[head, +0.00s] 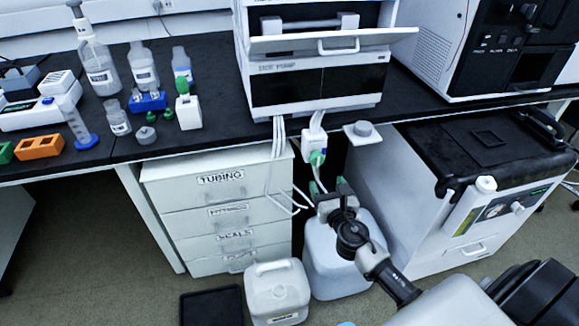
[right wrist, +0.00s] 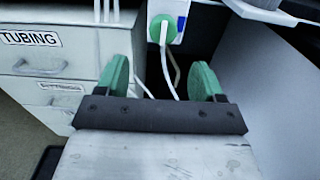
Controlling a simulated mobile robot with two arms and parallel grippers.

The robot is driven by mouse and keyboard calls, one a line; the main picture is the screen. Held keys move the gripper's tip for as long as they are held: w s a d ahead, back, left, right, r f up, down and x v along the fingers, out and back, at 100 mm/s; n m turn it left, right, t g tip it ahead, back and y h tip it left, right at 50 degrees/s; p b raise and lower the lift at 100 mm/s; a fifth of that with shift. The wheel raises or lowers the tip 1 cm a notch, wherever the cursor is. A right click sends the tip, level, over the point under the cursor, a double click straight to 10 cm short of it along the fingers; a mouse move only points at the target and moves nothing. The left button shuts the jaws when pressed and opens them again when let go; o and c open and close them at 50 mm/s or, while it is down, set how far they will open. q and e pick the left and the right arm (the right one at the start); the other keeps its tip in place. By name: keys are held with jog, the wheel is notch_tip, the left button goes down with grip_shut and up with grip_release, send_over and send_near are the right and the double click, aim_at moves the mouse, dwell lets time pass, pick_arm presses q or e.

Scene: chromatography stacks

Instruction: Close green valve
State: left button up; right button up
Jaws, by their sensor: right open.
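The green valve (head: 317,158) sits on a small white block (head: 314,140) below the front of the pump cabinet. It also shows in the right wrist view as a green knob (right wrist: 159,28) at the top centre, with a pale tube running down from it. My right gripper (head: 331,191) is below the valve in the head view and apart from it. In the right wrist view its two green-padded fingers (right wrist: 162,78) are spread wide with nothing gripped between them. The valve lies beyond the fingertips, roughly centred between them. My left gripper is not in view.
White tubes (head: 277,160) hang left of the valve. A white drawer unit (head: 215,215) stands left, and a large white container (head: 335,265) stands below my gripper. A grey-white cabinet (head: 390,190) stands right. The black bench (head: 215,62) holds bottles and the pump cabinet (head: 315,105).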

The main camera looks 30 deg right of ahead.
aim_at(318, 162)
jog(key=x, duration=0.6)
jog(key=b+x, duration=0.1)
jog(key=x, duration=0.2)
jog(key=shift+w+d, duration=0.1)
jog(key=shift+d, duration=0.25)
jog(key=shift+w+d, duration=0.1)
jog(key=shift+w, duration=0.45)
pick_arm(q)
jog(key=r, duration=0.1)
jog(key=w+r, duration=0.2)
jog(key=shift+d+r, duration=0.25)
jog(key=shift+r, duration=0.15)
pick_arm(e)
jog(key=c, duration=0.9)
